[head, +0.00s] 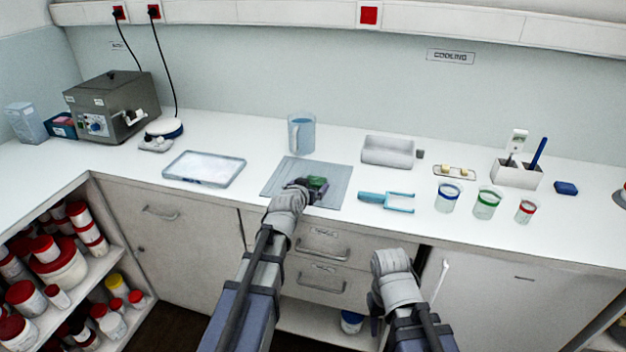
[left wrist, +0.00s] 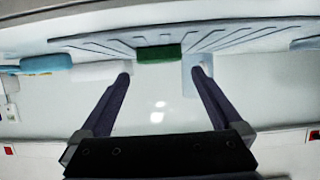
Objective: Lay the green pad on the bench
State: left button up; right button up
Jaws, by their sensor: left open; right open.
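The green pad (head: 318,184) lies on the grey ribbed mat (head: 335,175) on the bench (head: 240,143), partly hidden by my left gripper (head: 308,188). The left wrist view appears upside down; there the green pad (left wrist: 160,54) shows edge-on against the mat (left wrist: 225,38). My left gripper (left wrist: 161,75) is open, its fingers apart on either side of the pad in that view, with nothing held between them. I cannot tell whether it touches the pad. My right gripper (head: 376,310) is low in front of the drawers, open and empty as far as I see.
A jug (head: 301,135) stands behind the mat. Several beakers (head: 448,198) stand further right. Bare bench lies along the front edge.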

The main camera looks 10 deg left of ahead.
pick_arm(q)
jog(key=p+v, duration=0.2)
jog(key=v, duration=0.5)
jog(key=shift+s, duration=0.25)
jog(key=s+d+f+m+g+h, duration=0.2)
jog(key=s+d+f+g, duration=0.2)
jog(key=d+f, duration=0.3)
jog(key=s+d+f+g+y, duration=0.2)
jog(key=s+g, duration=0.3)
jog(key=s, duration=0.5)
jog(key=s+d+f+m+g+y, duration=0.1)
jog(key=s+d+f+g, duration=0.3)
jog(key=s, duration=0.7)
jog(key=shift+d+g+y, duration=0.4)
jog(key=shift+d, duration=0.15)
jog(key=shift+w+f, duration=0.1)
jog(key=shift+w, duration=0.05)
